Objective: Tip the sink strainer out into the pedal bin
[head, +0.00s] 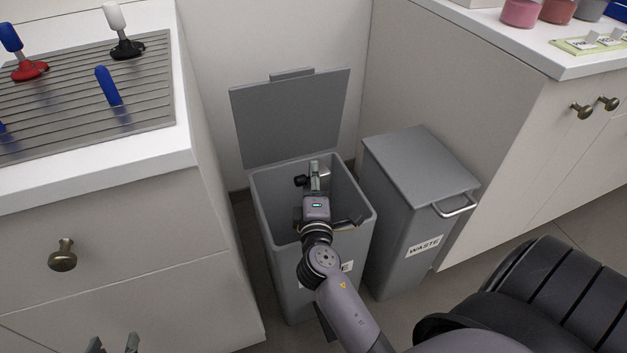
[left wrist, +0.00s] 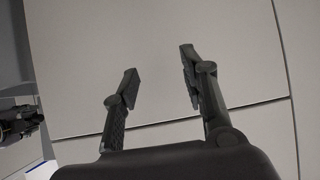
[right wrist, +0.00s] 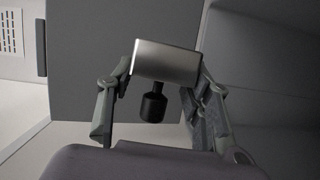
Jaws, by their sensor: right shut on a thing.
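The sink strainer (right wrist: 166,62), a shiny metal cup with a black knob, is between the fingers of my right gripper (right wrist: 163,78), which is shut on it. In the head view my right gripper (head: 315,172) is over the mouth of the open grey bin (head: 362,218). The strainer (head: 325,173) is partly hidden there, tipped on its side with its knob to the left. Whether anything is in it cannot be seen. The bin's lid (head: 290,118) stands up at the back. My left gripper (left wrist: 160,85) is open and empty before a pale cabinet front; its tips show at the head view's lower left.
A closed grey bin (head: 410,170) labelled WASTE, with a metal handle, stands close to the right of the open one. A counter with a ribbed drainer (head: 60,110) and tools is at left. Another counter (head: 560,60) with paint jars is at right.

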